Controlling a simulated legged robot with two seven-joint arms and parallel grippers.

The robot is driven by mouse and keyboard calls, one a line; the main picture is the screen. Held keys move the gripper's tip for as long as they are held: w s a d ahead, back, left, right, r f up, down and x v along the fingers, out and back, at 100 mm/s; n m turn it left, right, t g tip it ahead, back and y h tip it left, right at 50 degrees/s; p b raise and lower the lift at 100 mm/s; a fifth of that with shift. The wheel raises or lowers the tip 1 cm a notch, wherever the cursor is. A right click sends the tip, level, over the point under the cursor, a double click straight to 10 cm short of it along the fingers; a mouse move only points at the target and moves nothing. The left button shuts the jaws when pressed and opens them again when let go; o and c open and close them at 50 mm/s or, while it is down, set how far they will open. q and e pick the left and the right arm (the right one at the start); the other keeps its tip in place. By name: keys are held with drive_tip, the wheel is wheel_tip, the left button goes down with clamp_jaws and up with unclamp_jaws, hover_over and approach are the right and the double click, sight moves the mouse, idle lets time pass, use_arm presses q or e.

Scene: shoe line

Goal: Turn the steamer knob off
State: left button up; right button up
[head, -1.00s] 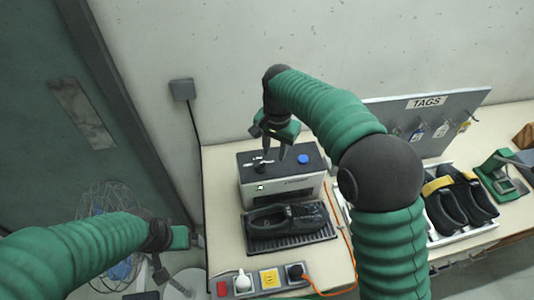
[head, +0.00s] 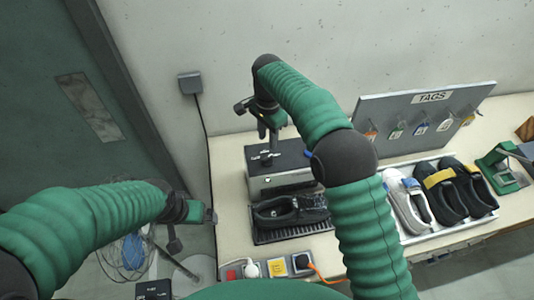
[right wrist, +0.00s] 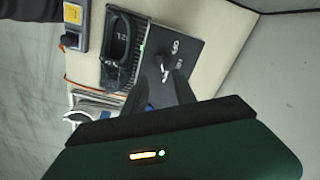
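The steamer (head: 290,183) is a box with a dark top and pale front, standing at the left part of the table. Its dark knob (head: 267,157) is on the left of the top and shows in the right wrist view (right wrist: 165,72). A small green light (right wrist: 141,48) is lit on its front. My right gripper (head: 267,130) points down above the knob. In the right wrist view its fingers (right wrist: 167,90) are apart and empty, with the knob just beyond their tips; contact is unclear. My left gripper (head: 208,215) is off the table's left edge, its opening unclear.
A dark shoe (head: 290,212) lies on a black grate before the steamer. Shoes fill a white tray (head: 445,233) at the right, beneath a TAGS board (head: 370,120). A blue button (right wrist: 148,107) is near the right gripper.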

drive_tip(key=p, duration=0.1)
hover_over(267, 158)
drive_tip(key=f, duration=0.4)
drive_tip(key=shift+d+f, duration=0.3)
drive_tip(key=shift+d, duration=0.05)
drive_tip(key=f, duration=0.2)
drive_tip(key=a+f+p, duration=0.1)
drive_tip(key=f, duration=0.1)
drive_tip(key=shift+w+f, duration=0.1)
drive_tip(key=shift+f, duration=0.25)
drive_tip(key=shift+a+f, duration=0.25)
drive_tip(key=shift+f, duration=0.15)
drive_tip(key=shift+d, duration=0.45)
drive_tip(key=c, duration=0.5)
clamp_jaws()
